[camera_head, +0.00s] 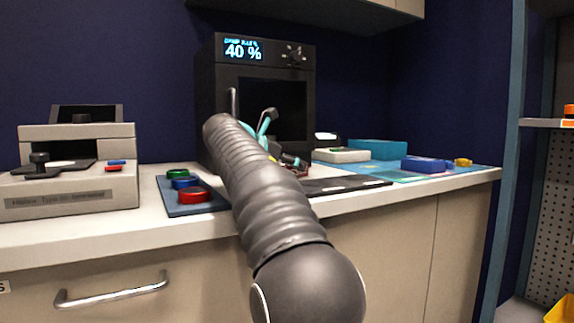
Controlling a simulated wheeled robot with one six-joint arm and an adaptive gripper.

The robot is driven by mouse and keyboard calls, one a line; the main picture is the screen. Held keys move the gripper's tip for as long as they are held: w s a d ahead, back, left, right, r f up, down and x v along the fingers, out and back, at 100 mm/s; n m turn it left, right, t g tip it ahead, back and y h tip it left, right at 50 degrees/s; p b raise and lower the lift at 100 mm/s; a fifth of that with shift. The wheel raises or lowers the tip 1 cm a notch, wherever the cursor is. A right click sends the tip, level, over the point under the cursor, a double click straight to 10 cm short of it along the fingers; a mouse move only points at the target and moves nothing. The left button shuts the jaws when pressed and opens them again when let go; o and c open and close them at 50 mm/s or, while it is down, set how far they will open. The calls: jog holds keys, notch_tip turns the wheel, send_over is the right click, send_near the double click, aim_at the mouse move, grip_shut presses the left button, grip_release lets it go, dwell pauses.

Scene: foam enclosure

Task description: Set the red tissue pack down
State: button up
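My arm reaches over the counter (430,190) and hides much of my gripper (294,162). Teal and dark parts of the gripper show just past the arm's end, low in front of the black oven. A small reddish patch shows at the fingertips; it may be part of the red tissue pack, but it is too small to be sure. I cannot tell whether the fingers are shut on it or whether it touches the counter. No other red tissue pack is clear in view.
A black oven (217,95) reads 40 %. A dark flat mat (345,185), white device (342,155), teal box (377,149) and blue box (423,164) lie right.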

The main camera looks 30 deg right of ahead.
jog(key=shift+o, duration=1.4)
jog(key=shift+a+r, duration=0.1)
jog(key=shift+r, duration=0.1)
jog(key=p+v, duration=0.2)
jog(key=v, duration=0.9)
jog(key=shift+s+a, duration=0.25)
jog(key=shift+a, duration=0.15)
jog(key=shift+r, duration=0.1)
